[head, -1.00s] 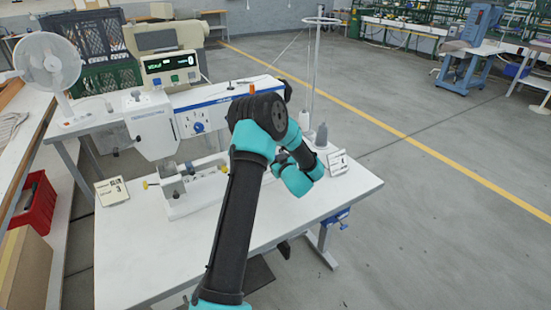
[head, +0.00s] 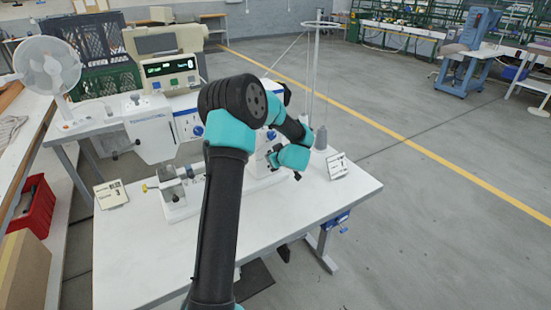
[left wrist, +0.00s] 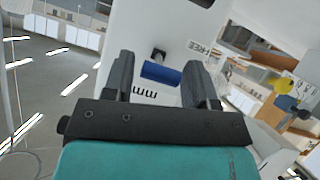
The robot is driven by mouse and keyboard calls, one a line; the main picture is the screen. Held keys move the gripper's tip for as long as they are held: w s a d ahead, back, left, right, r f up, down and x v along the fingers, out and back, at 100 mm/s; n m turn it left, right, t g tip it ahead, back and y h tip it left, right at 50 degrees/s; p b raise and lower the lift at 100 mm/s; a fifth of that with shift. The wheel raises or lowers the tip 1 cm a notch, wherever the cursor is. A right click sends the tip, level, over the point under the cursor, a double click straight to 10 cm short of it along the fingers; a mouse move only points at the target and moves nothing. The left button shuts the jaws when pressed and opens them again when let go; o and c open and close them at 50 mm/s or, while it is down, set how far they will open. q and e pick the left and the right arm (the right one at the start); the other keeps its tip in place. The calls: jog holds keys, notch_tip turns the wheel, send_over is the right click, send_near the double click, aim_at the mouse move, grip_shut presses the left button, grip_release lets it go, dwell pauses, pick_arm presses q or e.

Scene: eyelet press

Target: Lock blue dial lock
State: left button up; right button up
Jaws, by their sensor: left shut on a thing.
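In the left wrist view the blue dial lock (left wrist: 160,73) is a small blue cylinder beside a dark pin on the white machine face. My left gripper (left wrist: 159,64) has one dark finger on each side of it and is shut on it. Printed letters, part of the word FREE, show to its right. In the head view the white eyelet press (head: 152,128) stands on the table. My left arm crosses in front of its right part, and the fingers are hard to make out there. My right gripper is not in view.
The white table (head: 150,262) is clear at the front. A grey cone (head: 320,138) stands by the thread stand (head: 312,80). A fan (head: 47,65) and a red bin (head: 38,208) are at the left.

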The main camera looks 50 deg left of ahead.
pick_arm(q)
jog(key=shift+s+a+r+g+h, duration=0.2)
jog(key=shift+a+r+g+h, duration=0.1)
jog(key=shift+h, duration=0.3)
jog(key=o, duration=0.9)
jog(key=shift+s, duration=0.1)
jog(key=shift+c, duration=0.2)
jog(key=shift+r, duration=0.1)
jog(key=shift+d+r, duration=0.3)
jog(key=shift+d, duration=0.2)
jog(key=v, duration=1.6)
jog(key=shift+r, duration=0.15)
jog(key=shift+s+a, duration=0.1)
